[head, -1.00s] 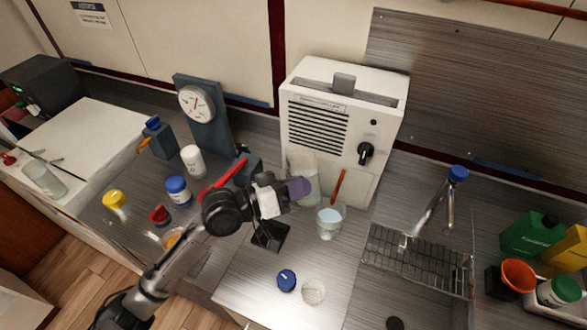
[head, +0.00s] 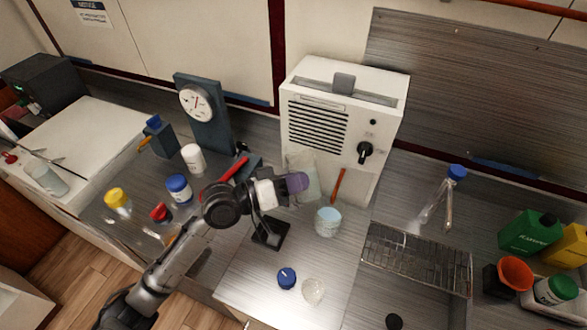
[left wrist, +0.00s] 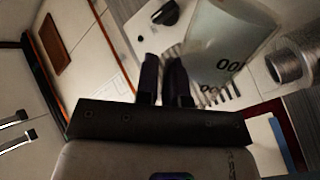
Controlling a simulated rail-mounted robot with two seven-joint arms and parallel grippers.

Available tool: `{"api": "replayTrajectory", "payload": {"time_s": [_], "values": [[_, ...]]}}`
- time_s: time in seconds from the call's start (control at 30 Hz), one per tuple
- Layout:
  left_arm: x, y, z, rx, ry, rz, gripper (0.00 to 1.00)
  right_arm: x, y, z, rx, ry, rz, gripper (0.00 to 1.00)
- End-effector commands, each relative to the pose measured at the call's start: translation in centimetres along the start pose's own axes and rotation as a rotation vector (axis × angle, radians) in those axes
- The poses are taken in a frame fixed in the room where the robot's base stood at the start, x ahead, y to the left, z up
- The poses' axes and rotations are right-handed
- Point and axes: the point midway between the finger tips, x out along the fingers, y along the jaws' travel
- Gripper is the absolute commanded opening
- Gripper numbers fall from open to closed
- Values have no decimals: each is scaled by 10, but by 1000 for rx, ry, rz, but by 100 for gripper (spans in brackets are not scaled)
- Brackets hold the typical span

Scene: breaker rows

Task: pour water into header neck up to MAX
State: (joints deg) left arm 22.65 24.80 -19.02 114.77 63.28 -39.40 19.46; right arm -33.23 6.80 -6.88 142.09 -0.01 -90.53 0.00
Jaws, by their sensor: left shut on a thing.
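My left gripper (head: 297,183) is shut beside a clear, tilted jug (head: 305,168) in front of the white cabinet. The jug also shows in the left wrist view (left wrist: 225,40), with dark printed figures on its wall. The dark fingers (left wrist: 162,80) are close together at its edge; the exact grip is hidden. A clear cup-like vessel (head: 328,222) with pale bluish contents stands just below and right of the jug. I cannot tell whether it is the header neck, and no MAX mark is legible. My right gripper is not in view.
The white cabinet (head: 300,92) with a black knob (head: 365,152) stands behind. A wire rack (head: 415,262) is at right, near a blue-capped flask (head: 437,205). A blue cap (head: 286,278) and a clear dish (head: 313,291) lie in front. Several jars stand at left.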

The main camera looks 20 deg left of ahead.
Motion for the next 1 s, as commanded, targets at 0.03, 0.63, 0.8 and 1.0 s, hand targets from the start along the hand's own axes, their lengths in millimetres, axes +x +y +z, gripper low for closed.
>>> {"api": "replayTrajectory", "payload": {"time_s": [0.03, 0.63, 0.8, 1.0], "values": [[0, 1, -1, -5, 1, 2, 0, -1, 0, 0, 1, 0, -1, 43], [0, -1, -5, -68, -1, 9, 0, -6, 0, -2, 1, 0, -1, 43], [0, -1, -6, -85, -2, 11, 0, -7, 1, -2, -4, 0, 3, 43], [0, -2, -6, -106, -3, 14, 0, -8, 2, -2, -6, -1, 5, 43]]}}
